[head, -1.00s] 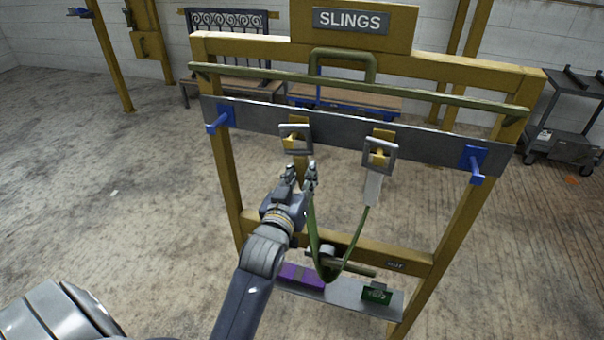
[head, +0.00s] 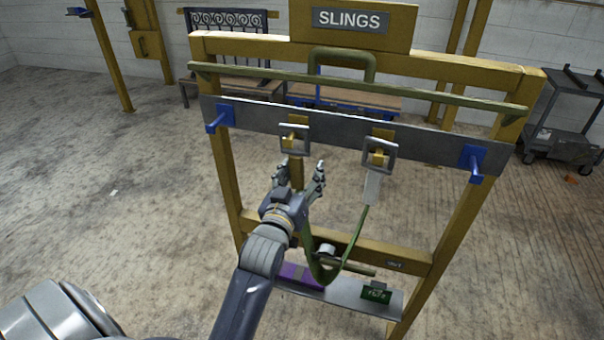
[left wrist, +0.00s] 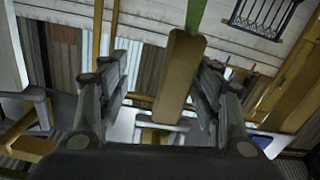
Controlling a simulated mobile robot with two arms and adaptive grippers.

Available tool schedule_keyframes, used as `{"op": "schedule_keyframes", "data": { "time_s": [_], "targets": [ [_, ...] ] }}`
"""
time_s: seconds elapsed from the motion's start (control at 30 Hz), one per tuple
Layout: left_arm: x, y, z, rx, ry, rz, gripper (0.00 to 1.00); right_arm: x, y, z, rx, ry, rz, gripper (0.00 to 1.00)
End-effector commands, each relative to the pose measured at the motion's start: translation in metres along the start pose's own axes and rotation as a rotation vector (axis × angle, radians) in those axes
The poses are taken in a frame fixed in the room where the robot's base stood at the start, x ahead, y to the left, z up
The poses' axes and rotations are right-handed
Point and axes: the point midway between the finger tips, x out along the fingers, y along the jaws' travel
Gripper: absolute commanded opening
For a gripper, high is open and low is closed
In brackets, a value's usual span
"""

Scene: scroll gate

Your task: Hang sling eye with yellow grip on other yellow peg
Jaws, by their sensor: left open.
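The sling eye with yellow grip is a square metal frame (head: 295,139) around the left yellow peg (head: 291,135). Its yellow grip (head: 297,172) hangs below it. The other sling eye (head: 380,153) is around the right yellow peg, with a pale grey grip (head: 372,188) below. The green strap (head: 345,258) loops down between the two grips. My left gripper (head: 299,178) is open, with a finger on either side of the yellow grip. In the left wrist view the yellow grip (left wrist: 177,75) stands between the spread fingers, apparently clear of both. My right gripper is not in view.
Blue pegs stick out at the left end (head: 218,121) and right end (head: 474,164) of the grey rail. A green bar (head: 400,91) runs above the rail. A low shelf (head: 335,294) holds a purple block and a green tag. A dark cart (head: 565,140) stands at the right.

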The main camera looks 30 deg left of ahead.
Motion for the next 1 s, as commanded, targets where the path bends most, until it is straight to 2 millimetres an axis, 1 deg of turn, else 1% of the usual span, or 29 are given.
{"op": "schedule_keyframes", "data": {
  "time_s": [0.57,1.0],
  "targets": [
    [0.000,0.000,0.000,0.000,0.002,0.000,0.60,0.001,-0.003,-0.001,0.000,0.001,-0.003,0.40],
    [0.000,-0.005,0.026,0.000,0.001,0.000,0.60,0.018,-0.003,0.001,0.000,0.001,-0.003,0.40]
  ]
}}
